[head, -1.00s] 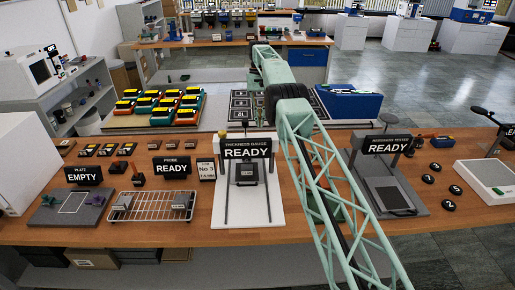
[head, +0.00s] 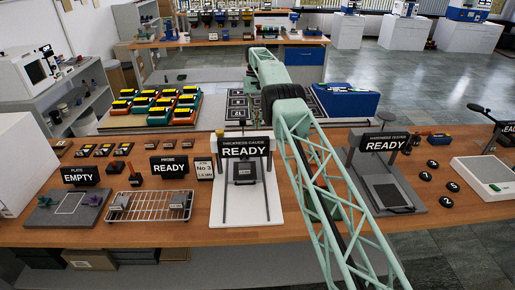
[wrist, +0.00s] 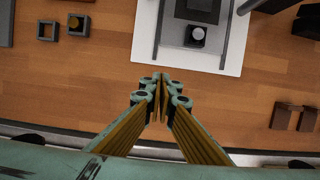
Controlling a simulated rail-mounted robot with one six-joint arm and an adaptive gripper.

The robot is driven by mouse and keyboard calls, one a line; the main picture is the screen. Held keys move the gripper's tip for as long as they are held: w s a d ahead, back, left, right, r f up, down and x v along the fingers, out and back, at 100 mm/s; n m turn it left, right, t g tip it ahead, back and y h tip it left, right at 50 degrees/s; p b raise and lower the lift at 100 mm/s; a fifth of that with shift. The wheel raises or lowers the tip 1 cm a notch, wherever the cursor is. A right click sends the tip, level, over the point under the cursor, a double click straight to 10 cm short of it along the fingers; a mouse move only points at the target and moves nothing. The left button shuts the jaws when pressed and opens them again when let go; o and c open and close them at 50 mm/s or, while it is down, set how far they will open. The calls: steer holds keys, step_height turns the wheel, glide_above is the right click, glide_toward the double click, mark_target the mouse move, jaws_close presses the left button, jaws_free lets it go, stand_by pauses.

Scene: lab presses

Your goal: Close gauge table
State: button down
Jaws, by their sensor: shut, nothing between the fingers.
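The thickness gauge (head: 246,148) stands on the wooden bench and its sign reads READY. It has a white base plate (head: 228,207), two dark rails and a dark grey block (head: 245,172) between them below the sign. In the wrist view, part of its white base (wrist: 229,48) and a dark block with a round knob (wrist: 196,35) show at the top. My gripper (wrist: 162,88) is shut and empty, its fingertips together over bare wood, below the white base in the picture and apart from it. The gripper is not visible in the head view.
The wire rack (head: 150,207) and the plate station (head: 68,211) are left of the gauge. The hardness tester (head: 384,180) and a white scale-like device (head: 478,176) are to the right. In the wrist view, small dark blocks (wrist: 283,116) lie right; open wood surrounds my gripper.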

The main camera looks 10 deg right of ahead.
steer(key=shift+b+x, duration=1.2)
steer(key=shift+x, duration=3.5)
steer(key=shift+s+a, duration=0.2)
steer(key=shift+s, duration=0.8)
steer(key=shift+s+a, duration=0.15)
steer(key=shift+s, duration=0.8)
